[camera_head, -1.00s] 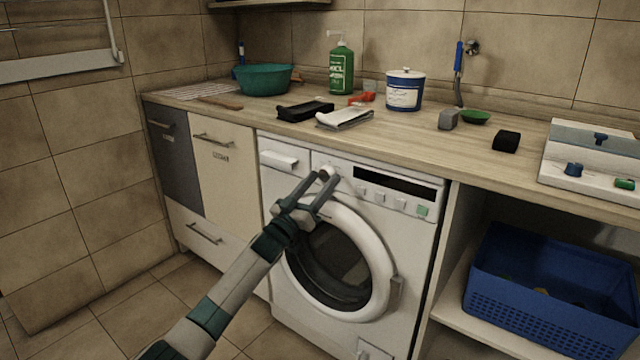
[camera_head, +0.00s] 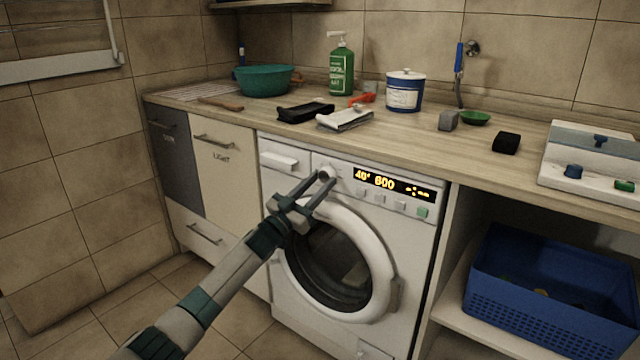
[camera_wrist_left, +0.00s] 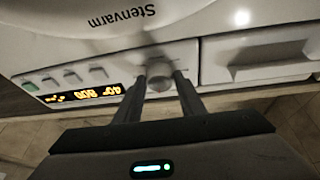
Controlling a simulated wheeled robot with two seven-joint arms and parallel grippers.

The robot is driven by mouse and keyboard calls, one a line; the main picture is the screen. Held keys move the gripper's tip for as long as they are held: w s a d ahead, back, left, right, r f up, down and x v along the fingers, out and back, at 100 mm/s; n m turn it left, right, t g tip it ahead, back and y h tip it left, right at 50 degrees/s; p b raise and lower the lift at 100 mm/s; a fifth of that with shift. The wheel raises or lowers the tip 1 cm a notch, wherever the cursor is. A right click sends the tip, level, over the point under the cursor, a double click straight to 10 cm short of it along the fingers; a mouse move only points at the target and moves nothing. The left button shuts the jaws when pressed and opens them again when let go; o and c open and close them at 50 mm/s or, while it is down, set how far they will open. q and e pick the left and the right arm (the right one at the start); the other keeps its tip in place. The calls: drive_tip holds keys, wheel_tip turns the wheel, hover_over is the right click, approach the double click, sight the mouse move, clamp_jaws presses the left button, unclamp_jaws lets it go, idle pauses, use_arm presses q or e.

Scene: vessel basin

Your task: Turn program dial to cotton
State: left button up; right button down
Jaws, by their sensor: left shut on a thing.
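The program dial (camera_head: 327,174) is a small round light knob on the white washing machine's (camera_head: 282,185) front panel, left of the display. My left gripper (camera_head: 322,178) is shut on the dial, with a finger on each side. In the left wrist view the dial (camera_wrist_left: 160,80) sits between the two fingers (camera_wrist_left: 160,88). The display (camera_head: 393,184) is lit and reads about "40° 600" in yellow; the wrist view shows it upside down (camera_wrist_left: 84,94). The dial's markings are too small to read. My right gripper is not in view.
Several buttons (camera_head: 380,198) lie under the display, and the detergent drawer (camera_head: 279,160) is left of the dial. The round door (camera_head: 385,265) is closed below. A blue basket (camera_head: 545,290) stands on the shelf at right. A wooden counter (camera_head: 400,135) overhangs the machine.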

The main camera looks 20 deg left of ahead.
use_arm(q)
drive_tip(key=m+g+h, duration=0.1)
drive_tip(key=m, duration=0.1)
drive_tip(key=m+h, duration=0.1)
drive_tip(key=m, duration=0.1)
drive_tip(key=shift+a+r+m+g+p, duration=0.1)
drive_tip(key=shift+a+m+g+p, duration=0.1)
drive_tip(key=shift+m+g+p, duration=0.15)
drive_tip(key=shift+m+g+h, duration=0.5)
drive_tip(key=shift+m+g, duration=0.15)
drive_tip(key=shift+m, duration=1.2)
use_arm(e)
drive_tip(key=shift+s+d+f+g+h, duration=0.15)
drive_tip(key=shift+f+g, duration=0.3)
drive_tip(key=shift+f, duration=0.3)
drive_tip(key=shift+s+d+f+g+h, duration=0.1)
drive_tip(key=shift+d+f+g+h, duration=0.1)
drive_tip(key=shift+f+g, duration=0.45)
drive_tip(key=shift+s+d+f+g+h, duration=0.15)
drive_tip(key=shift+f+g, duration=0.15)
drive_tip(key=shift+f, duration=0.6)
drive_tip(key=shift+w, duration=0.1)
use_arm(q)
drive_tip(key=o, duration=1)
drive_tip(key=shift+a, duration=0.1)
